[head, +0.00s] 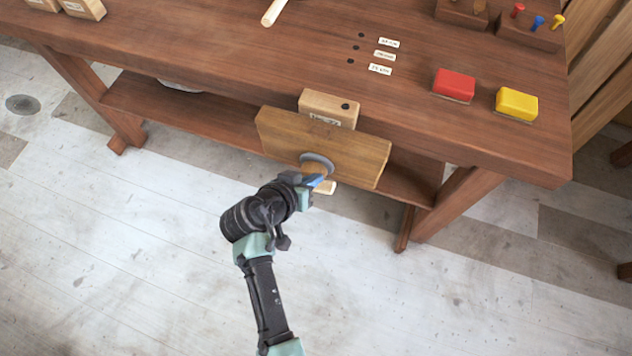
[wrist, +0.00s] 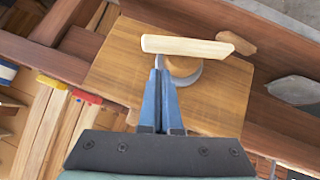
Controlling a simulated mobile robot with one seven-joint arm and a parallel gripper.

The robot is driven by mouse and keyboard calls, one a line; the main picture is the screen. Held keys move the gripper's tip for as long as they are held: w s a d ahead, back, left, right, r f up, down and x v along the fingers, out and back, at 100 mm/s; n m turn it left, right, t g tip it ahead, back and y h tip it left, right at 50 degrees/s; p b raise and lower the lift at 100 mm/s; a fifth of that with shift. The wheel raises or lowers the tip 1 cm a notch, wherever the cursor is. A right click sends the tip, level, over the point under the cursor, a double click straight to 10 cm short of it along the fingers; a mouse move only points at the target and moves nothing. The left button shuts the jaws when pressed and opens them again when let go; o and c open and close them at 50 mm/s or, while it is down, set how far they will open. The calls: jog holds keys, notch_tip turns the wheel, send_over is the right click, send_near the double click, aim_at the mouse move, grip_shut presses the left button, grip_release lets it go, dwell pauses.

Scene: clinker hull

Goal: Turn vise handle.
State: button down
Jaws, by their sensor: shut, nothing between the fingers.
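The vise has a wide wooden front jaw (head: 355,152) on the bench's front edge; it also fills the middle of the wrist view (wrist: 120,75). A grey round collar (head: 318,160) with a wooden hub sits on its face. The pale wooden vise handle (wrist: 187,46) crosses the hub in the wrist view; in the head view only an end (head: 327,188) shows past my gripper. My gripper (head: 316,181) is in front of the hub. In the wrist view its blue fingers (wrist: 160,68) are together and empty, tips at the handle's near edge; contact is unclear.
A wooden block (head: 328,107) stands on the bench (head: 230,60) behind the jaw. Red (head: 454,84) and yellow (head: 517,103) blocks sit to the right. A lower shelf (head: 190,115) runs under the bench. The floor (head: 130,240) before the bench is clear.

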jog(key=shift+s+d+f, duration=0.1)
jog(key=shift+d+f, duration=0.1)
jog(key=shift+f, duration=0.4)
jog(key=shift+s+d+f, duration=0.1)
jog(key=shift+d+f, duration=0.05)
jog(key=shift+f, duration=0.45)
jog(key=shift+f, duration=0.1)
